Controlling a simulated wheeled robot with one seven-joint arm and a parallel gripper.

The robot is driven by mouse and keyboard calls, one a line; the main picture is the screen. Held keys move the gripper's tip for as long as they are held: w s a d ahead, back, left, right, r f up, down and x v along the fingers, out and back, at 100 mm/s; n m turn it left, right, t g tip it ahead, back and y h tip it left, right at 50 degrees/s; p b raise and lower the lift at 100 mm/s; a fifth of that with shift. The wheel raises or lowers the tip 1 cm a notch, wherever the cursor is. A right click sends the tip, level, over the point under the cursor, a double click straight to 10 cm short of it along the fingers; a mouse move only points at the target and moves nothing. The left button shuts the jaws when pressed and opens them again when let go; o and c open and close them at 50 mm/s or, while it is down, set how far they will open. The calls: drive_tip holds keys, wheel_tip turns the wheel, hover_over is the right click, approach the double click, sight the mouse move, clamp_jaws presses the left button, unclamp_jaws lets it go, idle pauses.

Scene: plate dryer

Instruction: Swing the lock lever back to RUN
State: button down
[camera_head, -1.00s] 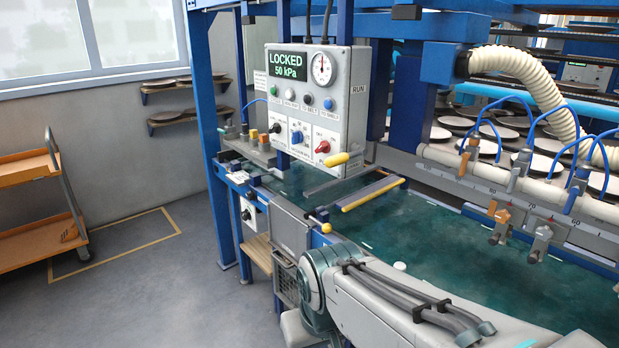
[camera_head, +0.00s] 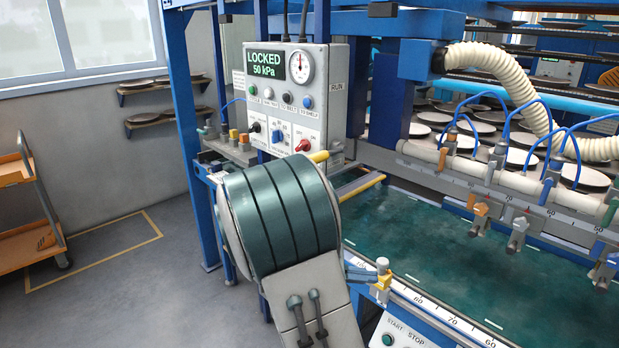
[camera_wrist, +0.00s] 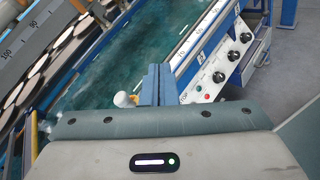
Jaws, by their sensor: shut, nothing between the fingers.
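The RUN label sits higher on the box's right side. The display (camera_head: 266,66) reads LOCKED, 50 kPa. My arm's big teal joint stands just below and in front of the handle in the head view; I cannot tell whether they touch. My gripper (camera_wrist: 157,84) shows as two blue fingers pressed together, shut and empty, over the dryer's edge in the wrist view. The lever is not seen in the wrist view.
A white-knobbed clamp (camera_head: 382,265) stands on the front rail, and a white knob (camera_wrist: 124,99) shows beside my fingers. Several dark knobs (camera_wrist: 232,55) line a side panel. Hoses and nozzles (camera_head: 480,210) hang over the green belt (camera_head: 440,250). An orange cart (camera_head: 15,170) stands left.

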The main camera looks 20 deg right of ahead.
drive_tip(key=w+a+r+n+t+h, duration=0.1)
drive_tip(key=w+a+n+t+h, duration=0.3)
drive_tip(key=w+n+t, duration=0.4)
drive_tip(key=w+a+r+n+t+h, duration=0.1)
drive_tip(key=w+a+n+t+h, duration=0.3)
drive_tip(key=w+n+t, duration=0.4)
drive_tip(key=w+t+h, duration=0.1)
drive_tip(key=w, duration=0.2)
drive_tip(key=shift+r+n, duration=0.4)
drive_tip(key=p, duration=0.2)
approach(325, 153)
wheel_tip(325, 153, down, 3)
drive_tip(key=w+d, duration=0.2)
drive_tip(key=d, duration=0.1)
drive_tip(key=shift+w+a+r+p, duration=0.15)
drive_tip(key=shift+r+p, duration=0.5)
drive_tip(key=shift+r, duration=1.55)
